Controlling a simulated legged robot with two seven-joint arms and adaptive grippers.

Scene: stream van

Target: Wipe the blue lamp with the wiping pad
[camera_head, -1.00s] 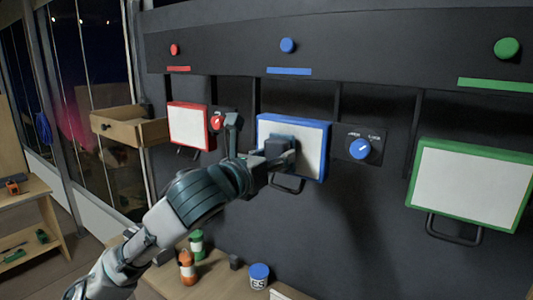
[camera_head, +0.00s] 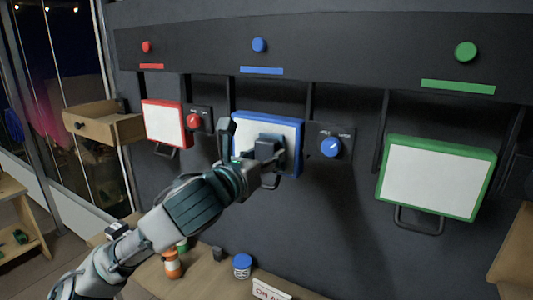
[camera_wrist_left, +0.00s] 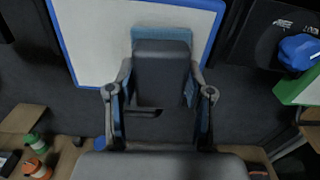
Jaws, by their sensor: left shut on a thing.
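The blue lamp (camera_head: 246,128) is a white panel in a blue frame on the dark wall, and it also shows in the left wrist view (camera_wrist_left: 100,45). My left gripper (camera_head: 262,160) is in front of it, shut on the wiping pad (camera_head: 267,149). In the left wrist view the pad is a dark block (camera_wrist_left: 160,72) with a bluish layer behind it, between the fingers. It overlaps the lower middle of the white face and appears to be against it; exact contact is hard to tell. My right gripper is not in view.
A red-framed panel (camera_head: 165,122) is to the left and a green-framed one (camera_head: 432,176) to the right. A blue knob (camera_head: 331,147) sits right of the blue lamp. An open drawer (camera_head: 100,126) juts out at left. A blue-lidded jar (camera_head: 242,266) stands on the bench below.

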